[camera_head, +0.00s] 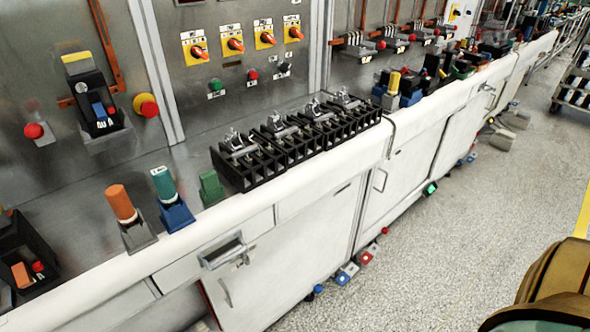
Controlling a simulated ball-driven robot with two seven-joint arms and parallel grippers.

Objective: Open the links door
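White cabinet doors line the front of the bench below the counter. The nearer door (290,265) has a thin upright handle (226,293) near its left side. A dark reddish strip shows along its lower left edge; I cannot tell if it stands ajar. A farther door (400,185) has a similar handle (380,180) and looks shut. No label marks which one is the links door. A row of black terminal blocks with metal links (295,135) sits on the counter above the doors. Neither of my grippers is in view.
A drawer with a metal pull (225,252) is above the nearer door. Small coloured pedals (346,272) stand on the floor along the bench foot. A cart (573,85) stands at the far right.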

